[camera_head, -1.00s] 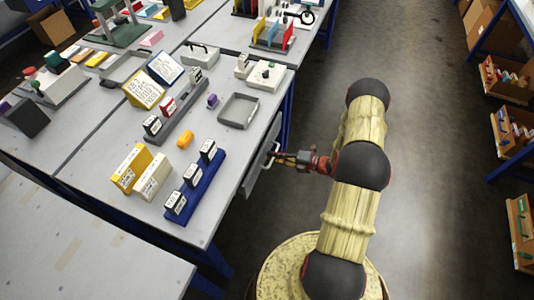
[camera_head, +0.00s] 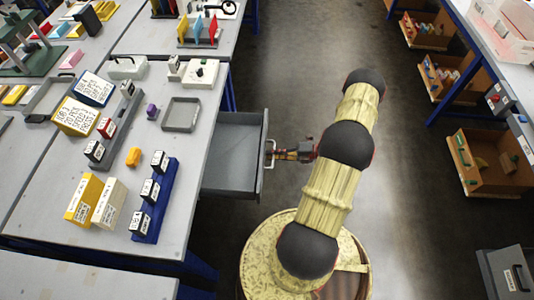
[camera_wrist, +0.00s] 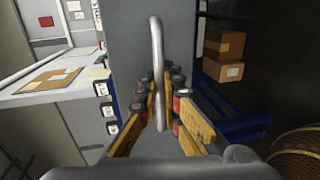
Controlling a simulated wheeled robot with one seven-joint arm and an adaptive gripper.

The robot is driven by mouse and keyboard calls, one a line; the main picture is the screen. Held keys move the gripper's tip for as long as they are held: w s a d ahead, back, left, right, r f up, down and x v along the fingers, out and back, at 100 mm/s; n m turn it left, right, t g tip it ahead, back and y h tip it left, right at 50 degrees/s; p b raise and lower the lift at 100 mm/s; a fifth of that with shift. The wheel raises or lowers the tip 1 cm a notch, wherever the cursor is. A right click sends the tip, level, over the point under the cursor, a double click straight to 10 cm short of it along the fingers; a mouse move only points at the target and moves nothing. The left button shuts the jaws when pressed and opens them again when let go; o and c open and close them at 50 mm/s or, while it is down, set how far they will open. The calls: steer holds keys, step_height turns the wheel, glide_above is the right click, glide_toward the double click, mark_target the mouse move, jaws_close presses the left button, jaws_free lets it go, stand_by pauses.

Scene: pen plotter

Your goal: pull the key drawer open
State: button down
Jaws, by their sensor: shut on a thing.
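The key drawer (camera_head: 232,160) is a grey drawer under the right side of the table. It is pulled out well beyond the table edge, and its inside looks empty in the head view. Its pale metal bar handle (camera_head: 270,152) is on the front face. The handle (camera_wrist: 157,60) stands upright in the middle of the wrist view, before the grey drawer front (camera_wrist: 130,45). My gripper (camera_head: 279,153) is at the handle from the right. In the wrist view my gripper (camera_wrist: 163,118) has its orange fingers shut on the handle's lower part.
The grey table (camera_head: 200,205) holds a blue rack (camera_head: 158,205) with labelled blocks, a grey tray (camera_head: 181,114) and several small items. Open floor (camera_head: 420,230) lies to the right. Wooden bins (camera_head: 490,160) and a grey box (camera_head: 508,275) stand at the far right.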

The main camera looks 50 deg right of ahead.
steer(key=c, duration=2)
jaws_free()
steer(key=shift+o, duration=0.2)
steer(key=v, duration=1.2)
steer(key=shift+f, duration=0.1)
